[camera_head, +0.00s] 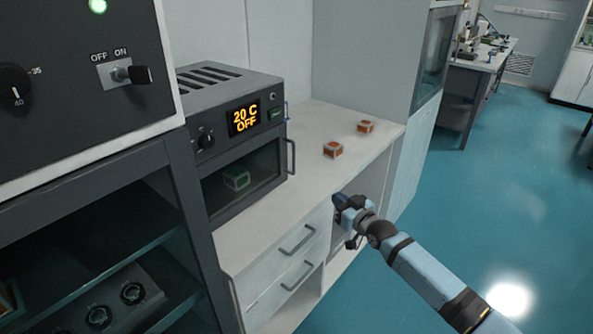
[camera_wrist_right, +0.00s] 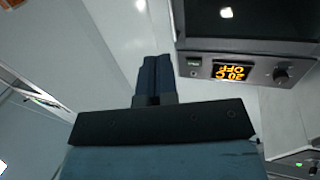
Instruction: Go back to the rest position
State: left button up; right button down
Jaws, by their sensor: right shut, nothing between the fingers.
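My right gripper (camera_head: 340,203) is in front of the white counter's edge, beside the drawers, in the head view. In the right wrist view its two dark fingers (camera_wrist_right: 153,78) are pressed together with nothing between them. My blue right arm reaches in from the lower right. My left gripper is in neither view.
A grey oven (camera_head: 232,140) reading "20 C OFF" stands on the white counter (camera_head: 300,190), its door shut, a green box (camera_head: 236,178) behind the glass. A dark cabinet (camera_head: 95,230) stands left. Blue floor (camera_head: 480,190) at right is clear.

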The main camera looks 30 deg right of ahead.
jog(key=s+a+f+g+p, duration=0.2)
jog(key=s+a+p, duration=0.2)
jog(key=s+a, duration=0.4)
jog(key=s+a+f+n+g+y+p, duration=0.1)
jog(key=s+a+p, duration=0.3)
jog(key=s+a, duration=0.4)
jog(key=s+a+f+g+p, duration=0.3)
jog(key=s+a, duration=0.5)
jog(key=s, duration=0.7)
jog(key=shift+s+a+f+n+g+p, duration=0.2)
jog(key=shift+s+a+n+g+p, duration=0.1)
jog(key=shift+s+n+g+p, duration=0.15)
jog(key=shift+w, duration=0.1)
jog(key=shift+f, duration=0.1)
